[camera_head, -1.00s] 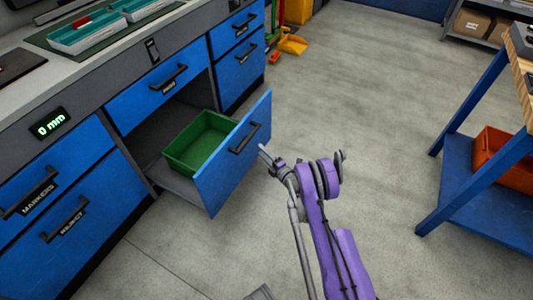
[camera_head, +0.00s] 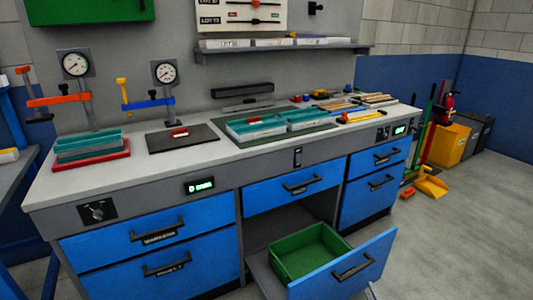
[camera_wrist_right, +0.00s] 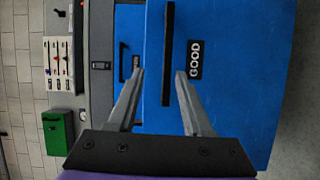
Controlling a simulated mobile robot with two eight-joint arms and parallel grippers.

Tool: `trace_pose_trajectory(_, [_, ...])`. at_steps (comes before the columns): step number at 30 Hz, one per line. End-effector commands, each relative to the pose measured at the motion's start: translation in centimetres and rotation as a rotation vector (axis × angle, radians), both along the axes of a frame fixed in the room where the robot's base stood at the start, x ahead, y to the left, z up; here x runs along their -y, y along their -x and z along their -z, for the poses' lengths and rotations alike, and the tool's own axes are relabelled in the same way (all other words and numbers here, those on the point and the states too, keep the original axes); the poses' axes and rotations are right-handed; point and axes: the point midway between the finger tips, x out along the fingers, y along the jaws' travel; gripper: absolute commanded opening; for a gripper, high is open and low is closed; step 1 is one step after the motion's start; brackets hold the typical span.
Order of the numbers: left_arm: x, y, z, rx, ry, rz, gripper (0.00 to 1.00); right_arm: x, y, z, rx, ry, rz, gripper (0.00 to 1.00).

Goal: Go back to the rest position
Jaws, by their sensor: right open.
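My right gripper (camera_wrist_right: 159,75) is open and empty in the right wrist view, its two grey fingers apart. Beyond the fingers is the blue front of a drawer labelled GOOD (camera_wrist_right: 270,60), with a black handle (camera_wrist_right: 167,110). I cannot tell the exact gap, but the fingers are not closed on the handle. In the head view, only a small grey tip of my right gripper (camera_head: 372,291) shows at the bottom edge, beside the open drawer. My left gripper is not in view.
The lower drawer (camera_head: 368,262) stands pulled out with a green bin (camera_head: 341,243) inside. The grey workbench (camera_head: 225,158) carries teal trays (camera_head: 255,128) and dial gauges (camera_head: 165,73). A yellow dustpan (camera_head: 432,187) lies at right. Grey floor (camera_head: 470,240) is clear at right.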

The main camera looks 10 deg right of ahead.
Motion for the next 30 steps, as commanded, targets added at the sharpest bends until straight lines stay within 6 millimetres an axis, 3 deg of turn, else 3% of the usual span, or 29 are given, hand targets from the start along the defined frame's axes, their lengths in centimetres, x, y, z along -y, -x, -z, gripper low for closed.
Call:
trace_pose_trajectory(7, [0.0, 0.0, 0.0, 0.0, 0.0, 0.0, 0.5, -1.5, -2.2, -9.2, -0.036, -0.23, 0.157, 0.5])
trace_pose_trajectory(14, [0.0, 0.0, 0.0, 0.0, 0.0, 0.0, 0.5, -4.5, -0.6, -16.1, -0.118, -0.491, 0.322, 0.5])
trace_pose_trajectory(18, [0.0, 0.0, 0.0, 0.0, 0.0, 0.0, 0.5, -7.1, 2.4, -18.9, -0.191, -0.647, 0.416, 0.5])
trace_pose_trajectory(23, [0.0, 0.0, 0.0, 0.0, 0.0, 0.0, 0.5, -10.5, 7.3, -20.7, -0.294, -0.819, 0.519, 0.5])
trace_pose_trajectory(30, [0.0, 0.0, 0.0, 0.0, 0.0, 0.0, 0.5, -16.5, 17.2, -21.1, -0.495, -1.056, 0.666, 0.5])
